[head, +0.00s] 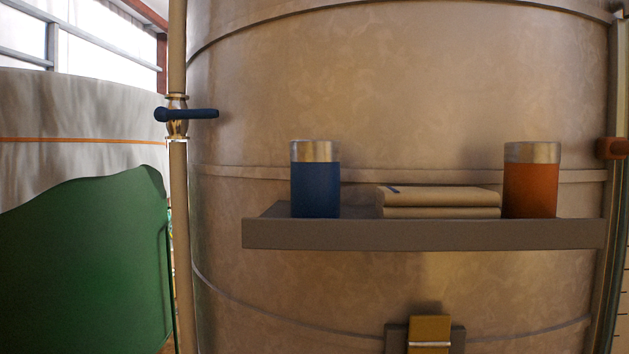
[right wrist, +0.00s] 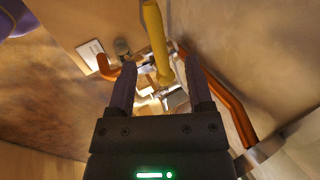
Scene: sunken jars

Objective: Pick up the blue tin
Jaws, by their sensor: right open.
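The blue tin (head: 315,188) with a silvery lid stands upright at the left part of a grey shelf (head: 420,235) on a large tan tank, in the head view. Neither gripper shows in the head view. My right gripper (right wrist: 160,90) shows in the right wrist view with its two dark fingers apart and nothing held between them. The blue tin cannot be seen in the right wrist view. My left gripper is in neither view.
Folded tan cloths or books (head: 438,202) lie beside the tin, then an orange tin (head: 531,188). A pipe with a blue valve handle (head: 190,114) stands left. The right wrist view shows a yellow bar (right wrist: 156,45) and orange pipe (right wrist: 222,92) beyond the fingers.

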